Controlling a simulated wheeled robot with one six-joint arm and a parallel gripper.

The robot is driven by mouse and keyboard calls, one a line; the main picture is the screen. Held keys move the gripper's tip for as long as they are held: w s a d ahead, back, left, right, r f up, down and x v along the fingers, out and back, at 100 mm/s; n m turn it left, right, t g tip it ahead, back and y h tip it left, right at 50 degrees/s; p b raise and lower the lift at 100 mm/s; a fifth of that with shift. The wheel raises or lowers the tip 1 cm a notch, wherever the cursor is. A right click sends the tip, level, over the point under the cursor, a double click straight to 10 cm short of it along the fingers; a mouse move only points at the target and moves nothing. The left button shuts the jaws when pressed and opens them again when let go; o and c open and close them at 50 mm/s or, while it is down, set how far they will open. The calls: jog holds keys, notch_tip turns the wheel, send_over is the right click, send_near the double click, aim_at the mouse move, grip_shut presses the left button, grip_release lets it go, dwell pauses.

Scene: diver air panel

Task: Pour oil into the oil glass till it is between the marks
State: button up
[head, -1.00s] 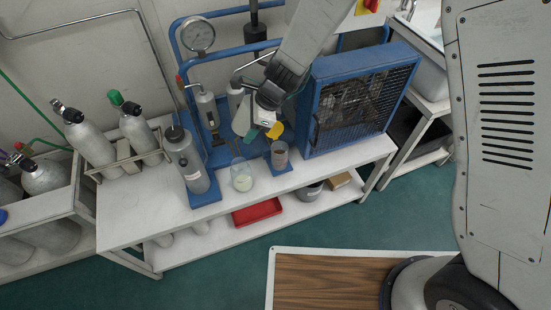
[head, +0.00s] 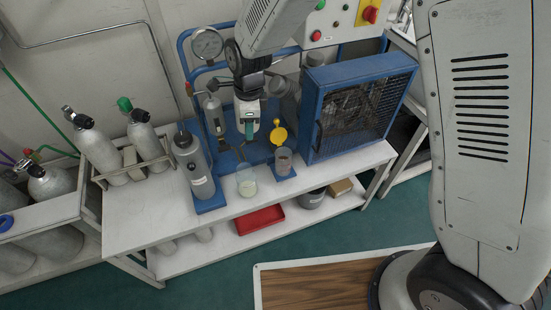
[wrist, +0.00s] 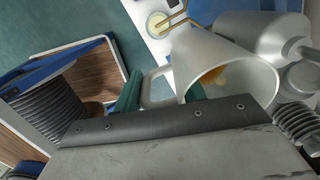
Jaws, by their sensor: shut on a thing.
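My gripper (head: 249,128) is shut on the handle of a pale grey jug (wrist: 195,55). The wrist view shows the green fingertips at the handle and the jug's wide mouth, with some amber oil (wrist: 212,75) inside. In the head view the gripper hangs over the back of the white bench, and the jug is hard to make out there. A clear glass (head: 283,161) stands on a blue base right of the gripper, with a yellow round part (head: 278,134) above it. I cannot tell its level or marks. No oil stream shows.
A beaker with pale contents (head: 246,182) stands at the bench's front. A grey cylinder (head: 193,165) stands to its left. A blue caged unit (head: 360,110) is close on the right, with a gauge (head: 207,44) and blue frame behind.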

jog(key=shift+a+r+h+b, duration=0.1)
jog(key=shift+r+h+b, duration=0.3)
jog(key=shift+r, duration=1)
dwell(1.8)
notch_tip(320, 180, up, 7)
dwell(0.4)
